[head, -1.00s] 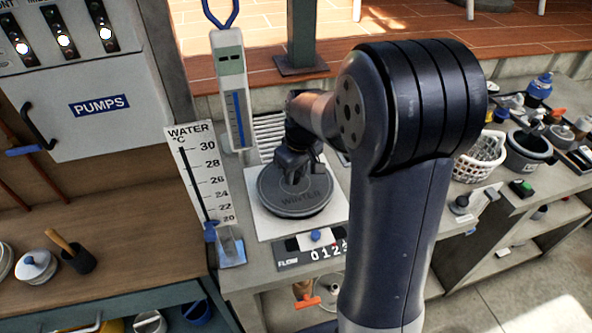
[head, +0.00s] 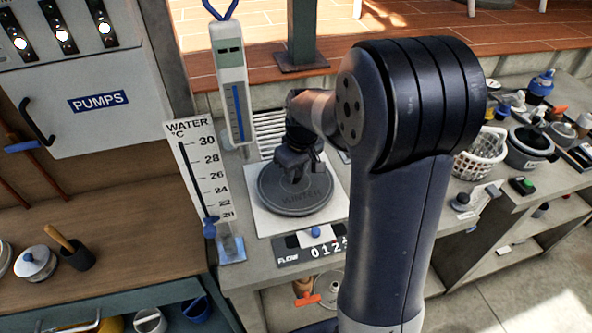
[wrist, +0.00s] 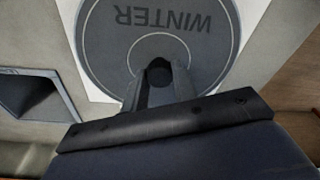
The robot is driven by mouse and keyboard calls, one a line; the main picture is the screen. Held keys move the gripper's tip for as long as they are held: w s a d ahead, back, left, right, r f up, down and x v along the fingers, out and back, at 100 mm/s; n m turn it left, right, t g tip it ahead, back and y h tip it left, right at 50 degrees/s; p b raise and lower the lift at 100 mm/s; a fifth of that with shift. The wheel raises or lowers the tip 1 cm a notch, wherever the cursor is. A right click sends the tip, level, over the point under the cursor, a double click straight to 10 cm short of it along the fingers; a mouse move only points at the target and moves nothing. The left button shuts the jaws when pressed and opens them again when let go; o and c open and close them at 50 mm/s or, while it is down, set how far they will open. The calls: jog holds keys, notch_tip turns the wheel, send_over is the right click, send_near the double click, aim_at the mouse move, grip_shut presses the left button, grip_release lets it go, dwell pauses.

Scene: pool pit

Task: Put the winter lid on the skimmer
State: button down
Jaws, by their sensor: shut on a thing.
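The winter lid (head: 304,203) is a round, dark grey disc marked WINTER. It lies flat over the white square plate (head: 262,222) on the grey counter, with white showing around it. I cannot tell whether it touches the plate or how it sits on the skimmer, whose opening is hidden beneath it. My gripper (head: 292,174) points down at the lid's middle. In the wrist view, the fingers (wrist: 160,85) are closed on the lid's central knob (wrist: 158,68), and the lid (wrist: 205,55) fills the top middle.
A white temperature scale (head: 204,170) and a tall blue-marked gauge (head: 231,85) stand left of the lid. A flow counter (head: 312,246) is in front. A white basket (head: 481,155) and a grey pot (head: 528,150) stand right. A dark square opening (wrist: 28,95) shows in the wrist view.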

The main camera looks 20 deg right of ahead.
jog(key=shift+f, duration=0.25)
dwell(0.4)
jog(key=shift+f+b, duration=0.45)
jog(key=shift+b, duration=0.05)
jog(key=shift+f, duration=0.3)
dwell(0.5)
jog(key=c, duration=1)
grip_release()
jog(key=shift+o, duration=0.5)
jog(key=shift+r, duration=0.15)
jog(key=shift+r+p, duration=1.8)
jog(key=shift+r, duration=0.6)
